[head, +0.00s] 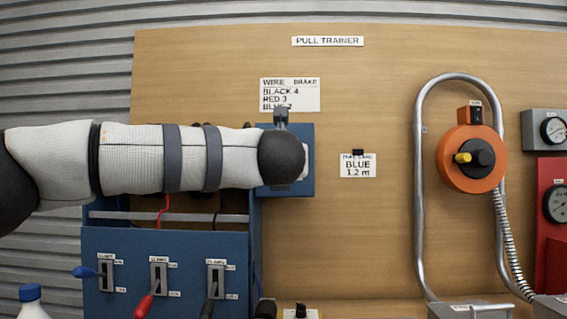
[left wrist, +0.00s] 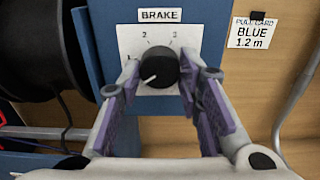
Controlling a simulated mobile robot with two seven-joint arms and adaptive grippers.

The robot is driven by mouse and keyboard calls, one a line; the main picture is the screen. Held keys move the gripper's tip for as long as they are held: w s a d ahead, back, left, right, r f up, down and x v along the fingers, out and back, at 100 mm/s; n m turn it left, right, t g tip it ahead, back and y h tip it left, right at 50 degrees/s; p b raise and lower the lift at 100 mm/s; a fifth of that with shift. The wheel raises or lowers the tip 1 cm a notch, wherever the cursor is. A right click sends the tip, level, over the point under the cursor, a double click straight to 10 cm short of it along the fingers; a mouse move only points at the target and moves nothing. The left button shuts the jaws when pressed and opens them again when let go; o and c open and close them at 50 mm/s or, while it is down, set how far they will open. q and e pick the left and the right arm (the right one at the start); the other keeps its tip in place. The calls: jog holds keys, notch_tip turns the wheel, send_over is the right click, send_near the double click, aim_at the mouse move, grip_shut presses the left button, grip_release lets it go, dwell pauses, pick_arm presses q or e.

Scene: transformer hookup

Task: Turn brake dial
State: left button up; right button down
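The brake dial (left wrist: 158,68) is a round black knob on a white scale plate under a BRAKE label (left wrist: 159,15). Its white pointer line aims to the lower left, below the first scale mark. The plate is on a blue panel (left wrist: 100,20), which also shows in the head view (head: 303,187). My left gripper (left wrist: 160,84) is open, with one purple-padded finger at each side of the dial. I cannot tell whether they touch it. In the head view my left arm covers the dial and gripper. My right gripper is not in view.
A wire/brake card (head: 290,95) reads black 4, red 3, blue 2. A pull card (head: 357,165) reads BLUE 1.2 m. An orange crank reel (head: 470,185) is at right.

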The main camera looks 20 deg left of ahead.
pick_arm(q)
jog(key=c, duration=0.4)
jog(key=shift+r, duration=0.1)
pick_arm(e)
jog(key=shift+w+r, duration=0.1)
pick_arm(q)
jog(key=m+p, duration=0.8)
jog(key=m, duration=1.1)
jog(key=shift+a+r+m, duration=0.1)
jog(key=shift+m, duration=0.2)
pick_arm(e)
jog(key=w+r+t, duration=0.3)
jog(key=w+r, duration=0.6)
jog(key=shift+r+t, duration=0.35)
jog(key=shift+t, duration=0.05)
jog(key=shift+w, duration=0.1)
pick_arm(q)
jog(key=o, duration=1.2)
jog(key=shift+c, duration=0.2)
